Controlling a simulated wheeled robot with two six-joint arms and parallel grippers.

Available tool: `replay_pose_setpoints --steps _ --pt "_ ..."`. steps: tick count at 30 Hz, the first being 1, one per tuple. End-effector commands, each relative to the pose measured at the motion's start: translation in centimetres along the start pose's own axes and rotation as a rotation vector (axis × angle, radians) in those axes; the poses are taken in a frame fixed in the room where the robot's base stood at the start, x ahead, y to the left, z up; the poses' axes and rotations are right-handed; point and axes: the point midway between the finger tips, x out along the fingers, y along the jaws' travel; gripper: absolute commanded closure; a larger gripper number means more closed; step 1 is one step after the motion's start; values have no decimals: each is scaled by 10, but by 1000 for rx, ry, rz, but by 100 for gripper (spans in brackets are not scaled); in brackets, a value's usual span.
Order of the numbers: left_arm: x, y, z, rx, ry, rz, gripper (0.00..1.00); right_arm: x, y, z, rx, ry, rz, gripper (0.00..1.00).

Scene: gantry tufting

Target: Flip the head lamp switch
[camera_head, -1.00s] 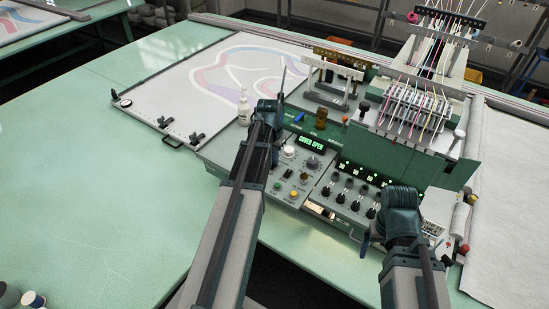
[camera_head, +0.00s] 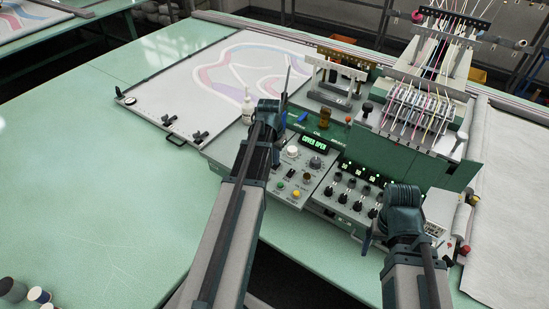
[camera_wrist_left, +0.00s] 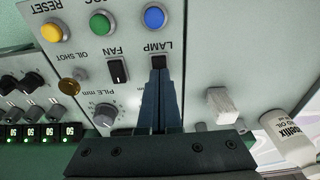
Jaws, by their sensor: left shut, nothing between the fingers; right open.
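The lamp switch (camera_wrist_left: 158,62) is a small black rocker beside the LAMP label on the grey control panel (camera_wrist_left: 205,62) in the left wrist view. My left gripper (camera_wrist_left: 159,76) is shut and empty, with its fingertips right at the switch and overlapping its near edge. I cannot tell if they press on it. In the head view my left wrist covers this part of the panel, and the switch is hidden. My right gripper (camera_head: 367,241) is open and low in front of the console's right part, its fingers mostly hidden.
A fan switch (camera_wrist_left: 118,71), blue button (camera_wrist_left: 154,17), green button (camera_wrist_left: 101,23) and pile knob (camera_wrist_left: 104,115) are close to the lamp switch. A white oil bottle (camera_head: 247,108) stands beside the panel. The green table (camera_head: 100,190) at left is mostly clear.

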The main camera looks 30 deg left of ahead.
Motion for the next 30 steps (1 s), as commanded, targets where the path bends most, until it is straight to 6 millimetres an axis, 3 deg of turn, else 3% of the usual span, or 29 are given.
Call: replay_pose_setpoints --steps 8,21,30 --pt "-40 9 -5 3 -1 0 100 -40 4 2 7 0 -2 9" --pt "-106 8 -4 1 -1 0 100 -105 10 7 3 -3 -2 9" --pt "-131 8 -4 1 -1 0 100 -129 12 8 13 -4 -3 9"
